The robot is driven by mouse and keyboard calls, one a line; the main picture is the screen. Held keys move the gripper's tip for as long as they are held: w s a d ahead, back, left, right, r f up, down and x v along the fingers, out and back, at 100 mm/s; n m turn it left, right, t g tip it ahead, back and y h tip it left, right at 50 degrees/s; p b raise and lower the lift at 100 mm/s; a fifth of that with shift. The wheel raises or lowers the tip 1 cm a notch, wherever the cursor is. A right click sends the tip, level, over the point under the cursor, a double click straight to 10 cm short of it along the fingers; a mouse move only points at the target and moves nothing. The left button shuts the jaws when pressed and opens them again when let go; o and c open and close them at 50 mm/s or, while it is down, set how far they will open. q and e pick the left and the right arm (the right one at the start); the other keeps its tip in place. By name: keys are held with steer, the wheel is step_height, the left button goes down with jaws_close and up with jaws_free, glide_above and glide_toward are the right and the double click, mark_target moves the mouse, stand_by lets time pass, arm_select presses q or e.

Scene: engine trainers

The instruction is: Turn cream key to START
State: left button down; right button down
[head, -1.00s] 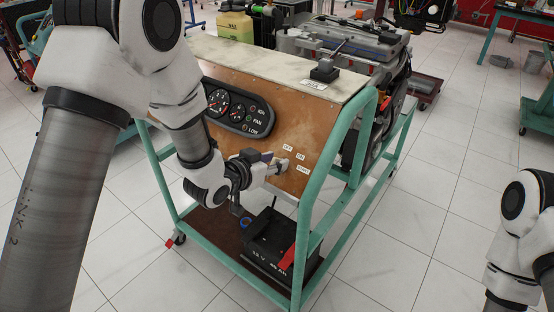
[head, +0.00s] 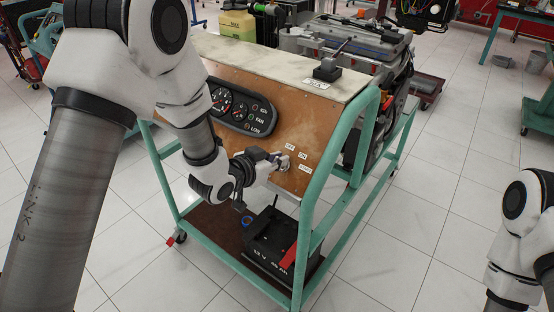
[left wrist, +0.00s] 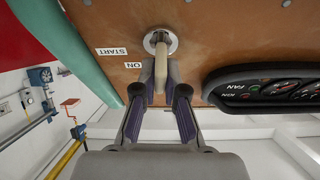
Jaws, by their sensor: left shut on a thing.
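The cream key (left wrist: 162,56) stands in a round metal switch (left wrist: 160,40) on the brown panel, seen in the left wrist view. My left gripper (left wrist: 161,80) is shut on the key, one finger on each side of it. In the head view the left gripper (head: 278,164) is at the panel beside the labels and hides most of the key. The START label (left wrist: 112,51) and ON label (left wrist: 133,65) show beside the switch in the left wrist view. The OFF label (head: 290,146) shows in the head view. The key's exact angle is hard to tell.
A gauge cluster (head: 237,106) is on the panel, left of the switch. A green tube frame (head: 313,205) surrounds the panel. A black battery (head: 272,240) sits on the shelf below. My right arm (head: 520,230) is at the right edge, its gripper out of view.

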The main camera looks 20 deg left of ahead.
arm_select(q)
steer(key=m+h, duration=0.1)
steer(key=m, duration=0.2)
steer(key=shift+g, duration=0.3)
steer(key=m+g+h, duration=0.1)
steer(key=m, duration=0.3)
steer(key=shift+s+d, duration=0.1)
steer(key=shift+d, duration=0.05)
steer(key=m+g, duration=0.1)
steer(key=m, duration=0.3)
steer(key=shift+s+d+f+h, duration=0.1)
steer(key=shift+h, duration=0.3)
steer(key=shift+s+f+m+g+p, duration=0.1)
steer(key=shift+m+g+p, duration=0.6)
steer(key=shift+m, duration=1.3)
